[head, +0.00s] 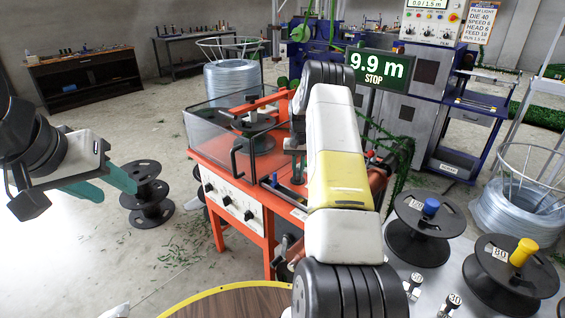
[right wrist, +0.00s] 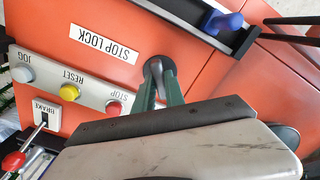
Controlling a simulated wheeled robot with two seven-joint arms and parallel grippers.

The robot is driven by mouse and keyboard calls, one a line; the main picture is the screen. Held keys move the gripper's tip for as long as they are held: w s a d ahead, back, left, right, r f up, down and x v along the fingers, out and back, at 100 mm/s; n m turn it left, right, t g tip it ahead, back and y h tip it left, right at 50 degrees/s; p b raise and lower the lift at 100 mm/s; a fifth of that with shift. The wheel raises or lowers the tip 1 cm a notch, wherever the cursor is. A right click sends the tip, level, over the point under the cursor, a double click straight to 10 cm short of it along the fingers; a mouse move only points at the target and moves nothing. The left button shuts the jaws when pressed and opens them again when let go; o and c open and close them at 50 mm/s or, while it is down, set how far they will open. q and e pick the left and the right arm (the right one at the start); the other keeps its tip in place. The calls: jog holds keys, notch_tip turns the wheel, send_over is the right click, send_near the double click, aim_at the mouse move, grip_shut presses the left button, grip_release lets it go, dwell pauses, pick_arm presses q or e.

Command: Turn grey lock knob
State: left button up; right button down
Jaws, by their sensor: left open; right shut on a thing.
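The grey lock knob (right wrist: 156,69) sits on the orange machine panel beside the white STOP LOCK label (right wrist: 103,45) in the right wrist view. My right gripper (right wrist: 162,88) has its green fingers on either side of the knob and is shut on it. In the head view my right arm covers this part of the machine, and the knob is hidden there. My left gripper (head: 120,191) is open and empty, out to the left in front of a stack of black spools (head: 147,205).
Near the knob are a grey JOG button (right wrist: 22,73), a yellow RESET button (right wrist: 69,92), a red STOP button (right wrist: 113,108) and a BRAKE switch (right wrist: 42,122). A blue knob (right wrist: 224,22) sits above right. Black reels (head: 418,240) stand at right. A sign (head: 376,68) reads 9.9 m STOP.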

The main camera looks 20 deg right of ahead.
aim_at(298, 171)
jog(key=n, duration=0.4)
jog(key=shift+n, duration=0.3)
jog(key=shift+r+n, duration=0.1)
jog(key=shift+n, duration=2.1)
jog(key=c, duration=1.4)
grip_release()
notch_tip(298, 171, up, 8)
jog(key=shift+f, duration=0.1)
